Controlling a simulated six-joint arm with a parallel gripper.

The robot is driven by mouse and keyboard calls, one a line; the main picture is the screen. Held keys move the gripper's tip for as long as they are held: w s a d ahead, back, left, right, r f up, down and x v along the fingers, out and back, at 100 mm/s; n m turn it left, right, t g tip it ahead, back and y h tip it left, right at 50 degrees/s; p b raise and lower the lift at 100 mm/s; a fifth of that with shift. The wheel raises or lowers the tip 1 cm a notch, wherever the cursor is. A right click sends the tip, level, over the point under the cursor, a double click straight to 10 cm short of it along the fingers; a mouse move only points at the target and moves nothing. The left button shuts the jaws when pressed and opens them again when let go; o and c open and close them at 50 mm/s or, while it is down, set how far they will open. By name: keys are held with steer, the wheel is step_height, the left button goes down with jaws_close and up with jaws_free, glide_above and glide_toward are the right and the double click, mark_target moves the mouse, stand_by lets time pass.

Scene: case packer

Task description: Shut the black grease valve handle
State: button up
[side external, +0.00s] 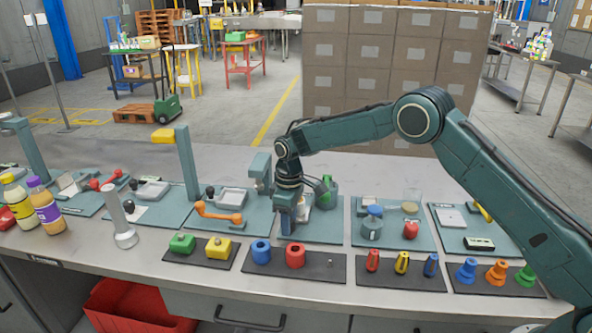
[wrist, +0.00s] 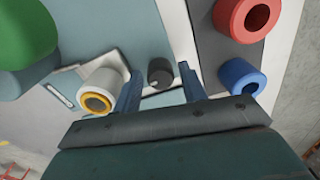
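A black knob (wrist: 159,73), which looks like the grease valve handle, shows in the wrist view. It sits at a pale strip on the teal plate (wrist: 180,28). My gripper (wrist: 159,70) is open, with one blue finger on each side of the knob. The right finger looks close to it; I cannot tell whether either touches. In the side view my gripper (side external: 287,228) points down over the teal plate, just behind the blue ring, and hides the knob.
A white cylinder with a yellow ring (wrist: 100,92) stands left of the fingers. A blue ring (wrist: 241,77) and a red ring (wrist: 246,16) lie to the right, on a dark strip. A green container (side external: 326,191) stands behind my gripper. An orange lever (side external: 219,214) lies left.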

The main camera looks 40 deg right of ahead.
steer(key=shift+o, duration=0.4)
step_height(320, 180, up, 14)
steer(key=shift+f, duration=0.15)
stand_by(0.6)
steer(key=shift+d, duration=0.15)
